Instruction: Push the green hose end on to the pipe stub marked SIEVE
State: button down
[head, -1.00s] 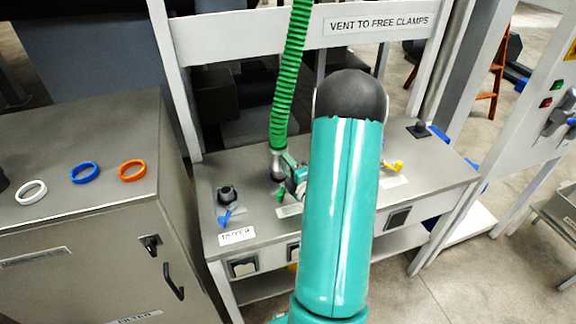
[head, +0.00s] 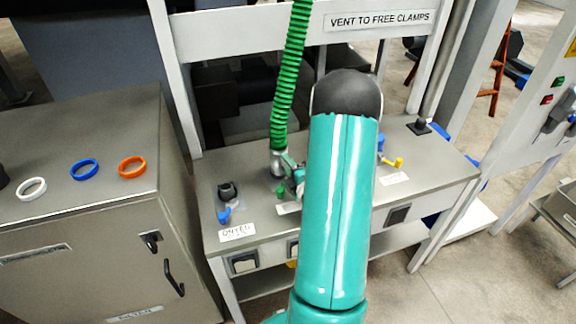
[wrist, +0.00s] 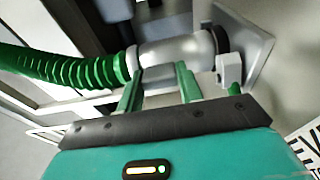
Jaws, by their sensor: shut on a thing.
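The green ribbed hose (head: 287,85) hangs from above and ends in a grey metal cuff (head: 278,162) over the steel bench. The cuff also shows in the wrist view (wrist: 175,52). My gripper (wrist: 158,88) is shut on the cuff, with its green fingers against it. The cuff's far end meets a dark ring (wrist: 221,40) in front of a square grey plate (wrist: 247,50). The stub itself is hidden, and I cannot tell how far the cuff sits over it. A small green lever (head: 280,190) is beside it. No SIEVE marking is readable.
Another dark stub (head: 228,190) with a blue lever (head: 224,215) stands to the left on the bench (head: 260,222). A yellow lever (head: 393,162) is to the right. White, blue and orange rings lie on the left cabinet (head: 100,205). Frame posts flank the bench.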

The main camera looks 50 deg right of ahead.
jog(key=shift+f, duration=0.1)
jog(key=c, duration=0.8)
grip_release()
jog(key=shift+c, duration=0.2)
jog(key=shift+s+f, duration=0.1)
jog(key=v, duration=1.3)
jog(key=shift+s+a, duration=0.1)
jog(key=shift+s, duration=0.2)
